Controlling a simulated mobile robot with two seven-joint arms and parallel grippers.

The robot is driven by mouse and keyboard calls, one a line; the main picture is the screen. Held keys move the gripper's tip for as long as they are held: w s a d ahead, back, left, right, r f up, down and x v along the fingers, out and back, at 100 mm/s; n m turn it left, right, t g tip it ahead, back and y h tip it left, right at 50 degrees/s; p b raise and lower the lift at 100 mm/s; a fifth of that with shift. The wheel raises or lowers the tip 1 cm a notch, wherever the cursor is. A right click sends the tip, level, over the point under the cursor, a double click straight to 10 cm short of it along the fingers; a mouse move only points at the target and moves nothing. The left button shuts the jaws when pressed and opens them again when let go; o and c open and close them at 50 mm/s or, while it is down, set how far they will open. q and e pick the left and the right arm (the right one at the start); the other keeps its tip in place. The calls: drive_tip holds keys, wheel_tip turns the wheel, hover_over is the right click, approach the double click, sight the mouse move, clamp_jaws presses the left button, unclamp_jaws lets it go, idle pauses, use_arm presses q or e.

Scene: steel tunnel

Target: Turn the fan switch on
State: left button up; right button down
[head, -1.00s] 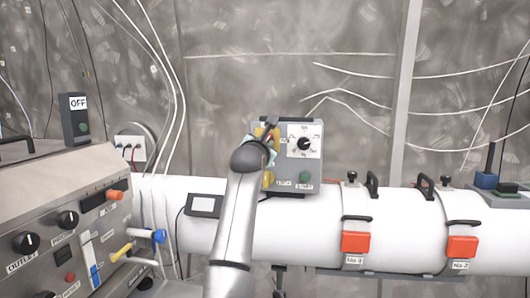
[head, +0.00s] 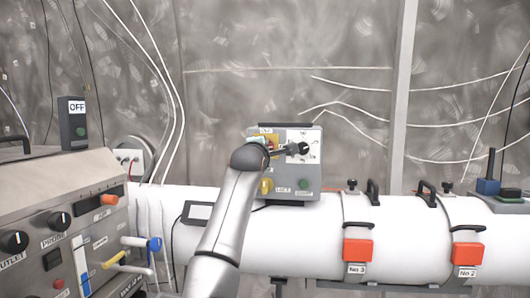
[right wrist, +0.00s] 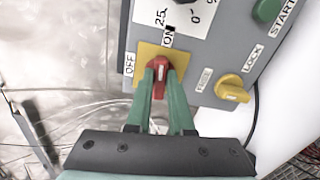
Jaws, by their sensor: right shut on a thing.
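The red fan switch (right wrist: 160,70) sits on a yellow plate (right wrist: 148,55) marked OFF and ON, on a grey control box (head: 312,188). In the right wrist view the green fingers of my right gripper (right wrist: 161,76) are shut on the switch, one on each side. The switch handle stands roughly upright in that view, with OFF to its left and ON just above right. In the head view my right gripper (head: 272,146) is in front of the box and hides the switch. My left gripper is not in view.
On the same box are a dial (head: 299,149), a yellow knob (right wrist: 234,90) by LOCK and a green START button (right wrist: 268,10). The box stands on a white pipe (head: 330,232) with red latches (head: 357,250). A panel of knobs (head: 70,205) is at left.

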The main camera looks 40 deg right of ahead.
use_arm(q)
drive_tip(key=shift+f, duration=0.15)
use_arm(e)
drive_tip(key=shift+f+m, duration=0.1)
drive_tip(key=shift+m, duration=0.5)
drive_tip(key=c, duration=0.8)
unclamp_jaws()
use_arm(q)
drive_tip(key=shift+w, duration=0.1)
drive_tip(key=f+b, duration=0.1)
drive_tip(key=b, duration=0.1)
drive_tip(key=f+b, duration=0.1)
drive_tip(key=b, duration=0.1)
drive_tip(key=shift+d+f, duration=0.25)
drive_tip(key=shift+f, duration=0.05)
use_arm(e)
drive_tip(key=v, duration=1.2)
drive_tip(key=shift+s+a, duration=0.15)
drive_tip(key=shift+a, duration=0.15)
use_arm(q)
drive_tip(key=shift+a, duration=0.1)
